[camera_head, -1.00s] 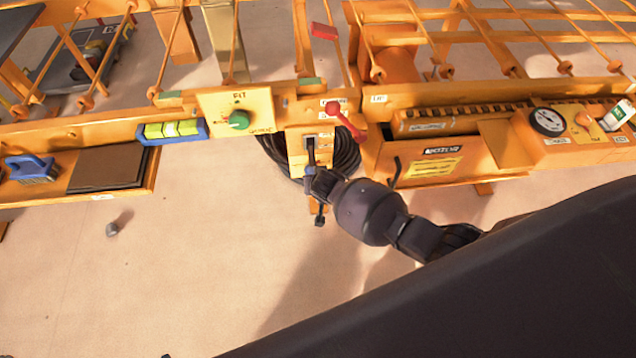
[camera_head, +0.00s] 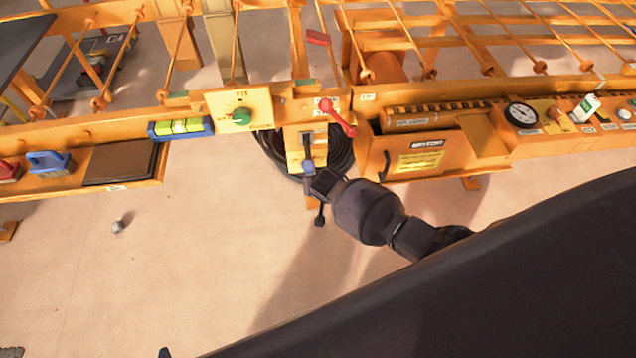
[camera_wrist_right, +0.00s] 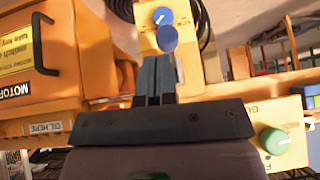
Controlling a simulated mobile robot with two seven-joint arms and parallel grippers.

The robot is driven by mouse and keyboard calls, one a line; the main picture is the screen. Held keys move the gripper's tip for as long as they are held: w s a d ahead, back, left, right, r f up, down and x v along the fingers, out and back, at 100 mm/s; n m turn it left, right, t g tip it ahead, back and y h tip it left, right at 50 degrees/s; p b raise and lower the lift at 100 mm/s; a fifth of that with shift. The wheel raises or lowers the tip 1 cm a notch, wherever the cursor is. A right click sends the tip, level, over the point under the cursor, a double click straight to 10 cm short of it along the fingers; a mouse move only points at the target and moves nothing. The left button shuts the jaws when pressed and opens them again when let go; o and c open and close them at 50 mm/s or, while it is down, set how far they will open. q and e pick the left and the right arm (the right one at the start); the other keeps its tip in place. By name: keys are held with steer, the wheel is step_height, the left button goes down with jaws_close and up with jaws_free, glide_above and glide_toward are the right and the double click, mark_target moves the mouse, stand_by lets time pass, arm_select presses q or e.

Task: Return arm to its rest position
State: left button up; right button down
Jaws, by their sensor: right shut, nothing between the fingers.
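My right arm comes in from the right in the head view. Its dark gripper (camera_head: 311,178) is near the front of a yellow panel (camera_head: 293,150) below the red-knobbed lever (camera_head: 338,115). In the right wrist view the gripper (camera_wrist_right: 155,68) has its fingers together, with nothing between them. A round blue knob (camera_wrist_right: 167,38) is just beyond the fingertips; I cannot tell whether they touch it. My left gripper is not in view.
A yellow box (camera_head: 424,156) with a black handle stands right of the gripper. A coiled black hose (camera_head: 268,145) hangs behind the panel. The floor (camera_head: 200,250) in front is mostly clear.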

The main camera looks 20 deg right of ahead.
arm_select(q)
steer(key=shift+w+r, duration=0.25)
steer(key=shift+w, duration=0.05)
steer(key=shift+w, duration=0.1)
